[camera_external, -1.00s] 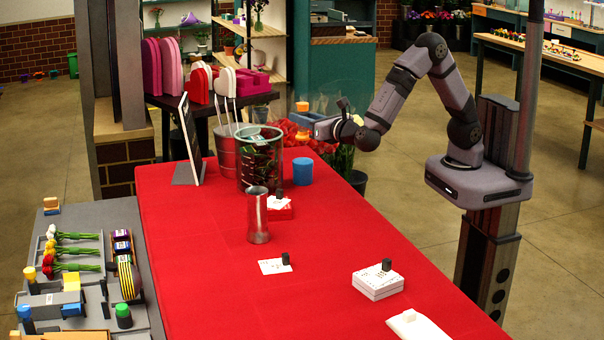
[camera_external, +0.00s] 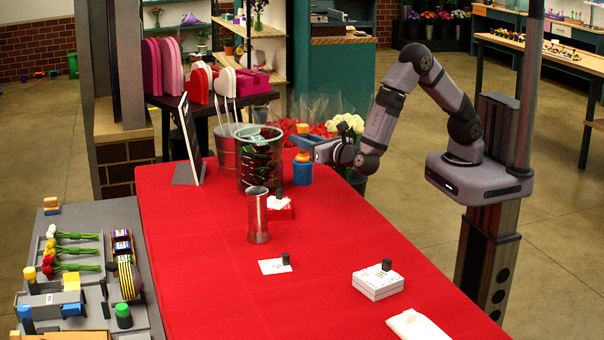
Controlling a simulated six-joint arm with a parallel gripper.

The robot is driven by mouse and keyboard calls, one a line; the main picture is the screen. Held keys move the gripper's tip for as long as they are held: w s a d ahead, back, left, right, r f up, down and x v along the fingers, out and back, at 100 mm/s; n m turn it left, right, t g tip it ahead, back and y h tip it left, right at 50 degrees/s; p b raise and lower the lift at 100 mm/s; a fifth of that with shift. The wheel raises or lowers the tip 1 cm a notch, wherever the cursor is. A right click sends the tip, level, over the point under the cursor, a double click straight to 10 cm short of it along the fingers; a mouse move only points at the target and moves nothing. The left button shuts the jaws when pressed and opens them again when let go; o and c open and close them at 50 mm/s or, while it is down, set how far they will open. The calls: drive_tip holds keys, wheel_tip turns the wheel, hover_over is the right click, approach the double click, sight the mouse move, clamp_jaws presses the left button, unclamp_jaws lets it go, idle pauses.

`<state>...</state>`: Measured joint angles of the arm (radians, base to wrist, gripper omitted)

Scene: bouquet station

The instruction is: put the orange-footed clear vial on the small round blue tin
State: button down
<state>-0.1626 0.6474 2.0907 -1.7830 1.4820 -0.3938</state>
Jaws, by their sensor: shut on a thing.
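The clear vial has orange at its top and an orange foot (camera_external: 303,156). It is upright in my gripper (camera_external: 304,142), whose fingers are shut around its middle and hide most of the clear part. The small round blue tin (camera_external: 302,175) stands on the red tabletop at the far right edge, directly below the vial. The foot appears at the tin's top in this view; I cannot tell whether it touches or hangs just above.
A clear bucket with dark greenery (camera_external: 260,165) stands close to the left of the tin. A metal cup (camera_external: 257,215) and a red block with a white card (camera_external: 280,210) are nearer. White flowers (camera_external: 346,124) stand behind my wrist. The table's right middle is clear.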

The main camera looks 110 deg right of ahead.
drive_tip(key=shift+f, duration=0.1)
drive_tip(key=c, duration=1.5)
unclamp_jaws()
drive_tip(key=shift+r, duration=0.25)
drive_tip(key=shift+b+v, duration=1.6)
drive_tip(key=shift+v, duration=4.45)
drive_tip(key=shift+s+d+f, duration=0.1)
drive_tip(key=shift+f, duration=0.1)
